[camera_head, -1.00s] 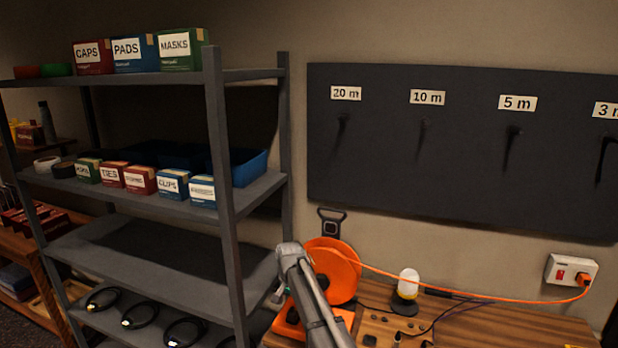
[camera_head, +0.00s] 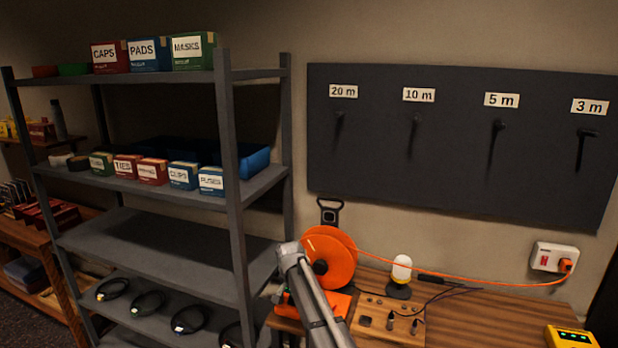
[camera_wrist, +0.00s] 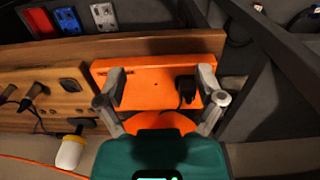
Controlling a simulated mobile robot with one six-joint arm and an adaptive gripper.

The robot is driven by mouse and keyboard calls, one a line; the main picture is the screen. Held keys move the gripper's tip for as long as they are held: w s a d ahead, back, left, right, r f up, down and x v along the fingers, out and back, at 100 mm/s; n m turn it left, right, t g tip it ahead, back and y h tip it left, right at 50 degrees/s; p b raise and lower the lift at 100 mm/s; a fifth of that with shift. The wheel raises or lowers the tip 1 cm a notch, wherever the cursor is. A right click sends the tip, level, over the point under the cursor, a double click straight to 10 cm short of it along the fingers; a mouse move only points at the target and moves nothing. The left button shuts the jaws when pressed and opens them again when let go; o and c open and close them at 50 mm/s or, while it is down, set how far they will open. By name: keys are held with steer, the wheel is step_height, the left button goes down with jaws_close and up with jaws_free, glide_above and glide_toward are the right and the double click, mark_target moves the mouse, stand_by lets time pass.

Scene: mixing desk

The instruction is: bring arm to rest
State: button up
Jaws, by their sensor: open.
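My gripper (camera_wrist: 160,98) is open in the wrist view, its two fingers spread with nothing held between them. Beyond the fingers is the orange base (camera_wrist: 140,78) of a cable reel, with a black plug or knob on it. I cannot tell whether the fingers touch it. In the head view my arm (camera_head: 312,300) rises in front of the orange reel (camera_head: 328,258) on the wooden desk (camera_head: 480,320). My gripper's fingers are not clear in the head view.
A grey shelf unit (camera_head: 235,200) with labelled boxes and coiled cables stands at the left. A white lamp (camera_head: 401,270), a wall socket (camera_head: 553,257) with an orange cable, and a yellow device (camera_head: 570,338) are at the right. A dark hook board (camera_head: 450,150) hangs behind.

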steer(key=s+d+f+n+b, duration=0.2)
steer(key=s+d+f+b, duration=0.3)
steer(key=s+d, duration=0.6)
steer(key=s+d+f+n+b, duration=0.2)
steer(key=s+d+f+b, duration=0.3)
steer(key=s+d, duration=0.6)
steer(key=s, duration=0.4)
steer(key=shift+s+d, duration=0.25)
steer(key=shift+d, duration=0.05)
